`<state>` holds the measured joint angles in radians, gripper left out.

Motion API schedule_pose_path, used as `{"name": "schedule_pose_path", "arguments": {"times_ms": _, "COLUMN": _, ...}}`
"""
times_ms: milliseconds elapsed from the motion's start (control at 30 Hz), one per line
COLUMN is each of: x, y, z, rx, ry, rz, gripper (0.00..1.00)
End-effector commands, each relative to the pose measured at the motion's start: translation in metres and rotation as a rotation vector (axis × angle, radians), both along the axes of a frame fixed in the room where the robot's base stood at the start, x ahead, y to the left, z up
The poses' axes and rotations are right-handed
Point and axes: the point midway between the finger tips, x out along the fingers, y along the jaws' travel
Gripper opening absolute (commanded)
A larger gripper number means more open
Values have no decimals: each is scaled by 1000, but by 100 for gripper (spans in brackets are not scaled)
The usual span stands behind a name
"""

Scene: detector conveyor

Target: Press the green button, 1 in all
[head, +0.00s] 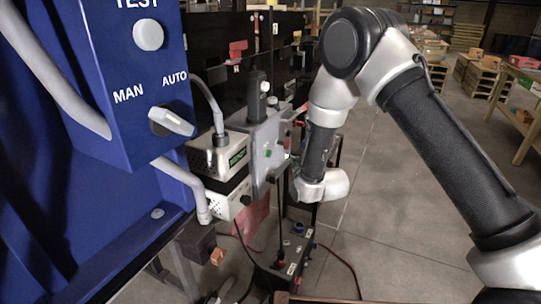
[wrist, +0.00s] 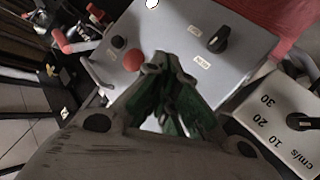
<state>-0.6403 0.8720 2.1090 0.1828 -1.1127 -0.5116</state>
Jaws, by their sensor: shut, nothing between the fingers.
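A small green button (head: 267,153) shows on the face of the grey control box (head: 262,128) in the head view. In the wrist view the same grey box (wrist: 232,75) fills the top middle, with a red button (wrist: 133,60) and a black knob (wrist: 218,40). I cannot make out the green button there; the fingers may cover it. My gripper (wrist: 168,68) is shut and empty, its green-padded fingers over the grey box. Whether they touch the box is unclear. In the head view my arm comes in from the right, its wrist just right of the box.
A blue cabinet (head: 130,60) with a white button and MAN/AUTO switch stands close at left. A white speed box (wrist: 270,115) with a knob sits beside the grey box. Levers with red handles (wrist: 60,40) stick out at left. Open floor (head: 390,190) lies to the right.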

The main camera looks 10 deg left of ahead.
Motion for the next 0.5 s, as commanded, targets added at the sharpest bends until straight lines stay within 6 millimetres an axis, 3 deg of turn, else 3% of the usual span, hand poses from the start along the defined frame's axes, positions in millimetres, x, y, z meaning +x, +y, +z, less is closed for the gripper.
{"name": "schedule_pose_path", "arguments": {"times_ms": 200, "x": 10, "y": 29, "z": 0, "rx": 2, "ry": 0, "rz": 1, "gripper": 0}}
{"name": "schedule_pose_path", "arguments": {"times_ms": 500, "x": 17, "y": 47, "z": 0, "rx": 1, "ry": -1, "rz": 0, "gripper": 0}}
